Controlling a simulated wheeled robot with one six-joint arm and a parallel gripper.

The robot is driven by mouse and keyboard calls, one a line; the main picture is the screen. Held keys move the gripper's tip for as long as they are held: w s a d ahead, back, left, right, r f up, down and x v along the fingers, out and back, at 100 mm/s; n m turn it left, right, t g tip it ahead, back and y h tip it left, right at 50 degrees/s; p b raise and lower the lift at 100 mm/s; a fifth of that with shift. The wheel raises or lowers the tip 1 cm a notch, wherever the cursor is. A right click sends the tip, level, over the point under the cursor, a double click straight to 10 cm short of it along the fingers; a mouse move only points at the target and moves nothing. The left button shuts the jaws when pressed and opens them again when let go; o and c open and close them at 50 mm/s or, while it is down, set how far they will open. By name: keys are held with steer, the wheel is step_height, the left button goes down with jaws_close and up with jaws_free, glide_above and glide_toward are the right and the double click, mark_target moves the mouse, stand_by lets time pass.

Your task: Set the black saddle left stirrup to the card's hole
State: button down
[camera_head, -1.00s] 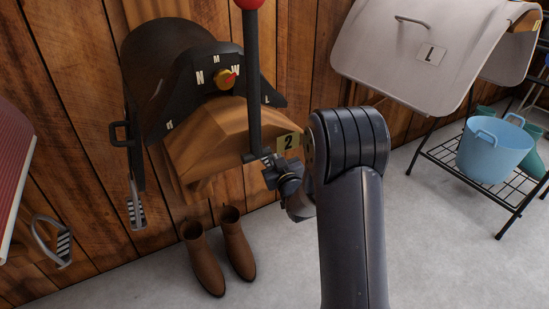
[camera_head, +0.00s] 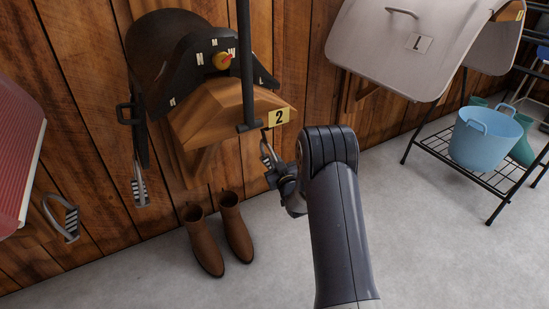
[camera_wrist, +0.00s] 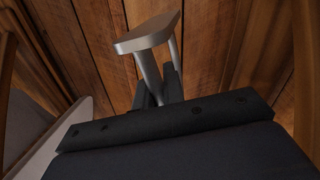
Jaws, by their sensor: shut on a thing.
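A yellow card (camera_head: 279,116) reading 2 is at the rack's right end. One stirrup (camera_head: 139,187) hangs at picture left below a dark buckle (camera_head: 125,112). My gripper (camera_head: 277,169) is at the rack's lower right, shut on the other metal stirrup (camera_head: 267,152). In the wrist view this stirrup (camera_wrist: 148,36) stands tilted between my fingers (camera_wrist: 160,88). Strap holes cannot be made out.
A dark upright bar (camera_head: 244,75) stands before the saddle. Brown boots (camera_head: 203,245) are on the floor below. A red saddle (camera_head: 18,160) is at far left. A pale panel marked L (camera_head: 380,45) and a blue bucket (camera_head: 482,140) on a wire rack are at right.

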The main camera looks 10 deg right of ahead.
steer(key=c, duration=1.5)
jaws_free()
steer(key=shift+s, duration=0.1)
steer(key=s+p, duration=0.1)
steer(key=s, duration=0.2)
steer(key=s+p, duration=0.1)
steer(key=s, duration=0.3)
steer(key=s+d+p, duration=0.1)
steer(key=s, duration=0.2)
steer(key=shift+s+d, duration=0.1)
steer(key=shift+s, duration=0.2)
steer(key=w+b, duration=0.1)
steer(key=w, duration=0.2)
steer(key=w+a+b, duration=0.1)
steer(key=w, duration=0.3)
steer(key=w+b, duration=0.1)
steer(key=w, duration=0.2)
steer(key=shift+w+a, duration=0.15)
steer(key=shift+w, duration=0.25)
steer(key=shift+r, duration=0.5)
steer(key=shift+a+r, duration=0.2)
steer(key=shift+r, duration=0.35)
